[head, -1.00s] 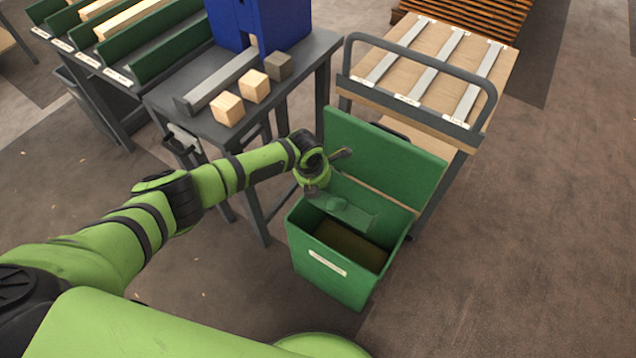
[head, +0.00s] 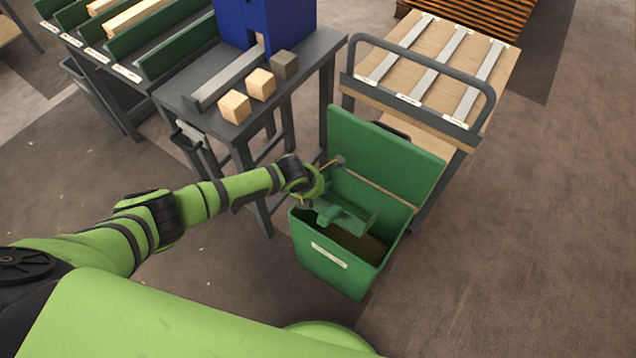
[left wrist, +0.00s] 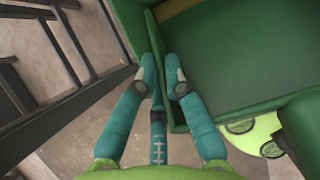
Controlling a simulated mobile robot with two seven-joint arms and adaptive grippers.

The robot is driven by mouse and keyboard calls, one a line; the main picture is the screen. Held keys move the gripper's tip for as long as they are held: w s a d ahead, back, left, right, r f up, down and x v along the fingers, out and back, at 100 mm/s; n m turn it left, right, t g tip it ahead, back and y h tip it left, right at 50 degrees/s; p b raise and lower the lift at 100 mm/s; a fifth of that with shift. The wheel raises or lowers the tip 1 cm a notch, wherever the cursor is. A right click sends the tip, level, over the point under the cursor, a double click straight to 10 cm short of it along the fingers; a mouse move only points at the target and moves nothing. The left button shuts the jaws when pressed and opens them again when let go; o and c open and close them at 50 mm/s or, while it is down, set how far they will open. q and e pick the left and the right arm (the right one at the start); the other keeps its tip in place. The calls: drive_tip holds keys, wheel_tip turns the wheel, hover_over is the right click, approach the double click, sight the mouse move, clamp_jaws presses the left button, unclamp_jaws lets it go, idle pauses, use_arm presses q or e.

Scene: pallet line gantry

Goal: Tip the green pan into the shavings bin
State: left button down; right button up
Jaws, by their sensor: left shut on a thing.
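The shavings bin (head: 325,270) is a green box with a pale label on its front. Its lid (head: 385,150) stands open at the back, and its inside looks dark brown. The green pan (head: 352,216) is above the bin's opening at its left part and looks tilted; I cannot tell what is in it. My left gripper (head: 322,204) is at the pan's left end. In the left wrist view the teal fingers (left wrist: 164,78) are closed on a thin green part beside a broad green surface. My right gripper is not in view.
A dark workbench (head: 215,115) with wooden blocks (head: 261,84) and a blue machine (head: 262,22) stands left of and behind the bin. A wooden cart (head: 430,75) with a grey rail is behind the lid. The floor on the right is clear.

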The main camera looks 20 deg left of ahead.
use_arm(q)
drive_tip(key=shift+s+a+f+t, duration=0.2)
drive_tip(key=shift+s+f+t, duration=0.05)
drive_tip(key=shift+s+t, duration=0.4)
drive_tip(key=shift+s+a+f+t+h+b, duration=0.15)
drive_tip(key=shift+s+f+t+h+b, duration=0.25)
drive_tip(key=shift+t+b, duration=0.45)
drive_tip(key=shift+s+a+f+t+h+b, duration=0.15)
drive_tip(key=shift+s+t+b, duration=0.35)
drive_tip(key=shift+b, duration=0.55)
drive_tip(key=shift+s+a+t+h+b, duration=0.1)
drive_tip(key=shift+s+t+h+b, duration=0.3)
drive_tip(key=shift+b, duration=0.75)
drive_tip(key=shift+s+a+r+t+h, duration=0.15)
drive_tip(key=shift+r+t, duration=0.3)
drive_tip(key=shift+r, duration=0.3)
drive_tip(key=shift+s+r+t+h, duration=0.15)
drive_tip(key=shift+r+t, duration=0.35)
drive_tip(key=shift+r, duration=0.3)
drive_tip(key=shift+s+a+r+t+h, duration=0.15)
drive_tip(key=shift+r+t, duration=0.3)
drive_tip(key=shift+r, duration=0.3)
